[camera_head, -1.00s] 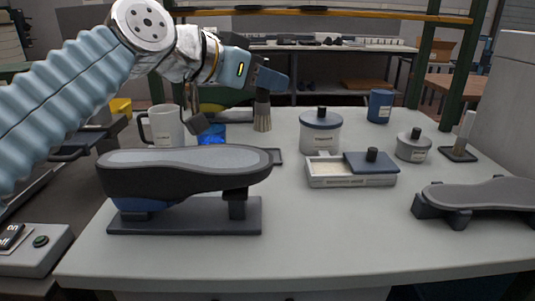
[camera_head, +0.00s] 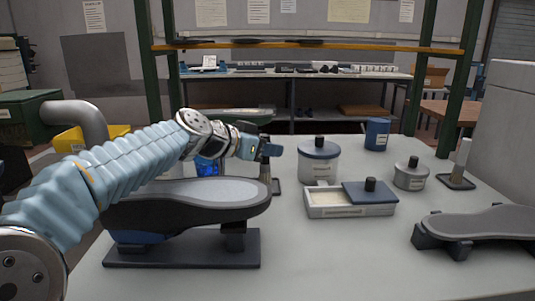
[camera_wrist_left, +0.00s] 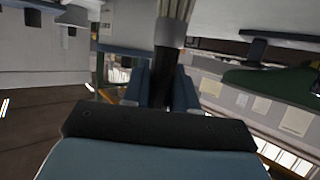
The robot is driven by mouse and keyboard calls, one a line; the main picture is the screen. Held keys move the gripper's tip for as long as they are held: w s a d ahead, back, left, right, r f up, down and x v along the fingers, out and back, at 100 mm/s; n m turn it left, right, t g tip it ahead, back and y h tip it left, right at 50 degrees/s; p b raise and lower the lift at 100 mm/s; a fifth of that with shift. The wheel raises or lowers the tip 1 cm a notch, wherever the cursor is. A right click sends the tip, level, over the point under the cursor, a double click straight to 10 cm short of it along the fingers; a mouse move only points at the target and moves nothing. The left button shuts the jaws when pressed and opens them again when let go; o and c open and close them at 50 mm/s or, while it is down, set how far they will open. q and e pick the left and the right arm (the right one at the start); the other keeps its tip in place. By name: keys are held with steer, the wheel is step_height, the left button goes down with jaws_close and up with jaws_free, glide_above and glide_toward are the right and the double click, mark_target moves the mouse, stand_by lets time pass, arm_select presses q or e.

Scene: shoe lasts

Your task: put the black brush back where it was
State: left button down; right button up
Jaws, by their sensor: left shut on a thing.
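My left gripper (camera_head: 266,150) is shut on the black brush, low over the table behind the left shoe last. In the head view the brush (camera_head: 265,173) hangs below the fingers, bristles downward, over or beside a dark flat tray (camera_head: 276,186). I cannot tell whether the bristles touch it. In the left wrist view the black handle (camera_wrist_left: 163,75) sits between the two fingers, with a grey ferrule and pale bristles (camera_wrist_left: 176,10) beyond. The shoe last hides part of the tray. My right gripper is not in view.
The near shoe last (camera_head: 185,205) stands on a dark base in front of my left arm. A lidded pot (camera_head: 318,162), an open box (camera_head: 345,205), a smaller pot (camera_head: 411,176) and a blue cup (camera_head: 377,134) stand to the right. The front table middle is clear.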

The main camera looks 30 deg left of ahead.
arm_select(q)
steer(key=shift+f, duration=0.6)
steer(key=shift+f+b, duration=0.2)
steer(key=shift+b, duration=0.1)
steer(key=c, duration=0.9)
jaws_free()
steer(key=shift+r, duration=0.1)
steer(key=shift+r+p, duration=0.25)
steer(key=shift+p, duration=0.1)
steer(key=shift+s+a, duration=0.15)
steer(key=shift+s, duration=0.25)
steer(key=b+v, duration=0.1)
steer(key=v, duration=0.5)
steer(key=shift+s+r, duration=0.25)
steer(key=shift+s, duration=0.1)
